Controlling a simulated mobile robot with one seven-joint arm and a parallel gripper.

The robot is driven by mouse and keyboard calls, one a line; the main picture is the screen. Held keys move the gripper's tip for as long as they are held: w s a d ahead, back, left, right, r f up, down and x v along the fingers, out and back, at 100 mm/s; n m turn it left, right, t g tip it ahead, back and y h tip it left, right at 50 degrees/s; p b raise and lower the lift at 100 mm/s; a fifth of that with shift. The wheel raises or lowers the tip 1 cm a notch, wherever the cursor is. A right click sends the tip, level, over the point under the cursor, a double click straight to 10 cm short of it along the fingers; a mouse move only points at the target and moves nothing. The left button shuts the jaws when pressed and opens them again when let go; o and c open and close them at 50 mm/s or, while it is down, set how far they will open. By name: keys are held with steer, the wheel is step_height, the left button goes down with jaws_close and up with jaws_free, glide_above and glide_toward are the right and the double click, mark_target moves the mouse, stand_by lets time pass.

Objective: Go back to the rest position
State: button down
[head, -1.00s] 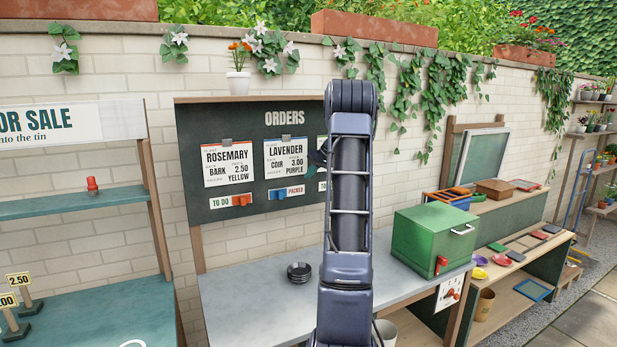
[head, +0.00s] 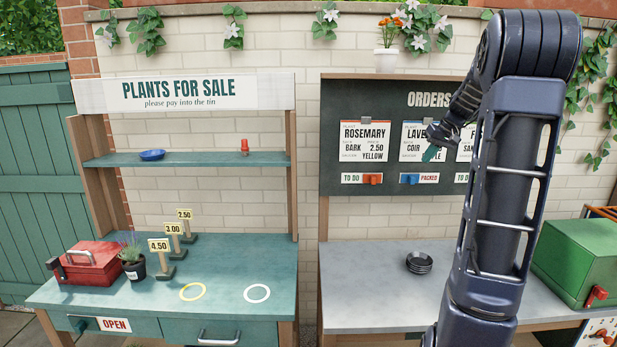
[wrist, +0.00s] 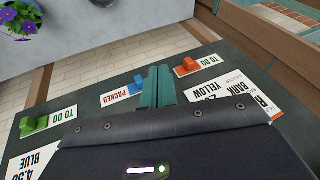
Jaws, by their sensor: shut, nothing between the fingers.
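My gripper (head: 434,150) is in front of the orders board (head: 340,105), over the lavender card (head: 412,130) in the head view. Its teal fingers (wrist: 157,86) are pressed together and empty in the wrist view. The arm (head: 505,190) rises at the right of the head view, bends at the top and hides the board's right side. The lavender slider's blue knob (head: 410,179) is at the left, with PACKED showing. The rosemary slider's orange knob (head: 372,179) is at the right, with TO DO showing. The third slider's green knob (wrist: 35,124) shows in the wrist view beside TO DO.
Stacked black saucers (head: 419,263) stand on the grey bench (head: 370,285). A green box (head: 580,258) is at the right. The teal sale stand (head: 230,265) holds a red tin (head: 95,265), a potted lavender (head: 132,262) and price signs. Bare bench lies left of the saucers.

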steer(key=s+a+r+h, duration=0.1)
steer(key=s+a+r, duration=0.1)
steer(key=s+a, duration=0.65)
steer(key=s+a+f+h, duration=0.1)
steer(key=s+f, duration=0.3)
steer(key=s, duration=0.9)
steer(key=s+a+f+m+t+h, duration=0.1)
steer(key=s+a+f, duration=0.3)
steer(key=s, duration=0.9)
steer(key=shift+s+a+h, duration=0.2)
steer(key=shift+s+h, duration=0.15)
steer(key=shift+h, duration=0.15)
steer(key=shift+r, duration=0.1)
